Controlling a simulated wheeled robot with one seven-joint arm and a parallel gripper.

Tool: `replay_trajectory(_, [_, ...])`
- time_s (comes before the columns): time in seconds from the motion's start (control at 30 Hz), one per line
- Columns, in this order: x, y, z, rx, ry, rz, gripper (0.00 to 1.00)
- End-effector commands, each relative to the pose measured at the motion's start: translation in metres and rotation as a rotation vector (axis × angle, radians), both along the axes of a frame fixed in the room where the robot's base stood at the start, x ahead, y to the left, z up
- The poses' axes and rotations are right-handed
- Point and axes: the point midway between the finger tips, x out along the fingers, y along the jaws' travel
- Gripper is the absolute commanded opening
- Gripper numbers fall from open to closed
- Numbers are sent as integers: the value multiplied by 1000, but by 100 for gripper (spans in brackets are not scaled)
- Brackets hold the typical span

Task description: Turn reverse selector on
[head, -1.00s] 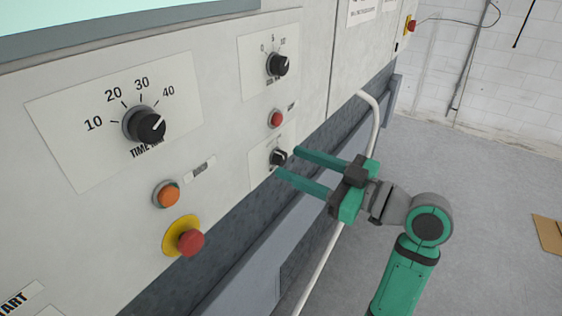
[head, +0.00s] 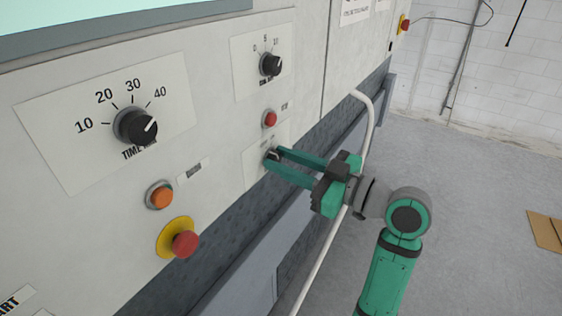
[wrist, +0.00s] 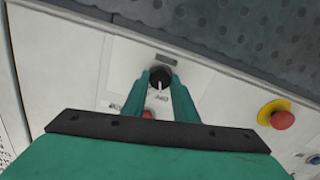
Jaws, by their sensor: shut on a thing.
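The selector (head: 273,154) is a small black knob on a white label plate at the lower right of the panel in the head view, mostly hidden by my gripper. In the wrist view the knob (wrist: 160,75) sits between my fingertips, with a white pointer line on its face. My gripper (head: 271,159) has green fingers closed around the knob, one on each side. In the wrist view the fingers (wrist: 161,84) reach up to the plate from below.
A red button (head: 270,118) lies just above the selector, and a black dial (head: 271,65) above that. A time dial (head: 135,126), an orange button (head: 160,195) and a red emergency stop (head: 184,243) are to the left. A white rail (head: 371,120) runs behind my gripper.

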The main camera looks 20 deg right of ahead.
Motion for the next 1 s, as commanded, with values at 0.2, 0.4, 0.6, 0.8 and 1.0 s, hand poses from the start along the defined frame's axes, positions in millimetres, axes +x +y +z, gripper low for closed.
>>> replay_trajectory(0.2, [0, 0, -1, 61, 53, 7, 4])
replay_trajectory(0.4, [-1, -4, -2, 173, 141, 1, 4])
replay_trajectory(0.6, [-1, -6, -2, 303, 243, -3, 4])
replay_trajectory(0.8, [0, -5, -2, 416, 332, -1, 4])
replay_trajectory(1.0, [0, -3, -2, 497, 395, 2, 4])
